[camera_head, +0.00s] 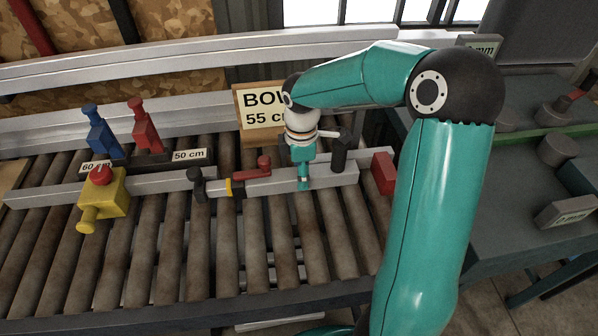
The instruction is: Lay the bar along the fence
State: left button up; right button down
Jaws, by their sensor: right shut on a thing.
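The bar (272,185) is a short silver length over the rollers, just in front of a longer grey rail that looks like the fence (52,193). It runs nearly parallel to this rail; I cannot tell whether they touch. My right gripper (303,184) comes down from above and is shut on the bar right of its middle. Its fingers hide a small part of the bar. A dark fitting (197,184) and a red-handled piece (252,171) with a yellow band stand at the bar's left end. My left gripper is not in view.
A yellow stop (103,194) with a red knob straddles the rail at left; a red block (383,173) is at its right end. Blue (101,131) and red (145,127) stops stand behind, with length labels. A "55 cm" sign (262,117) stands behind. The front rollers (140,265) are clear.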

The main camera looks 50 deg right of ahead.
jog(key=shift+s+d, duration=0.4)
jog(key=shift+d, duration=0.1)
jog(key=shift+c, duration=2.3)
grip_release()
notch_tip(320, 180, up, 12)
